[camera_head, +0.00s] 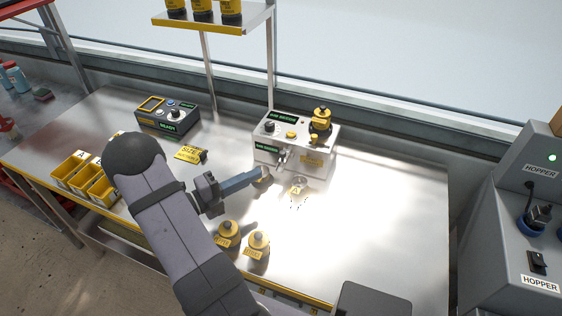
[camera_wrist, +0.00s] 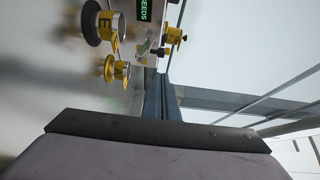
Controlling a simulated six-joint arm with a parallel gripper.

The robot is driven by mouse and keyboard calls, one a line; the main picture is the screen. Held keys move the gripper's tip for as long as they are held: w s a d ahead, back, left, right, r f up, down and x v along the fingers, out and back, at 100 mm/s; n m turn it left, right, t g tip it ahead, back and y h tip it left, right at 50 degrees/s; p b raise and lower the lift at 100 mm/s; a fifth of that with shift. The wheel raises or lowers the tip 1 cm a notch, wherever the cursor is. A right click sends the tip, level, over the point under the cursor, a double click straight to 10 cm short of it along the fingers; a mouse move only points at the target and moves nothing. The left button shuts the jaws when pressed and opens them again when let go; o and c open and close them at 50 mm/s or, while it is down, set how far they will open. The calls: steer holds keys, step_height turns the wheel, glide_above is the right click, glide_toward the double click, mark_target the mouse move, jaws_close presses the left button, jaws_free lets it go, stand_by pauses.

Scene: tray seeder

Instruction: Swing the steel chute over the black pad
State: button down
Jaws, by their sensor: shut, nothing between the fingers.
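The steel chute (camera_head: 281,158) is a small shiny spout on the front of the white seeder box (camera_head: 318,151). It also shows in the wrist view (camera_wrist: 143,49), beyond my fingertips. My gripper (camera_head: 262,175) is shut and empty, with its long blue-grey fingers pointing at the chute's lower left. In the wrist view my gripper (camera_wrist: 161,82) shows both fingers side by side. Whether the fingertips touch the chute cannot be told. I cannot clearly pick out the black pad; the area by the fingertips is partly hidden.
A small cup marked A (camera_head: 298,185) stands before the seeder, with dark specks near it. Two yellow-topped containers (camera_head: 228,234) (camera_head: 258,244) stand nearer. A control box (camera_head: 167,117) and yellow bins (camera_head: 75,170) are at left. The table's right side is clear.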

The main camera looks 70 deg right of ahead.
mark_target(284, 158)
steer(key=shift+s, duration=0.1)
steer(key=p+x, duration=0.2)
steer(key=x, duration=0.8)
steer(key=shift+p, duration=0.3)
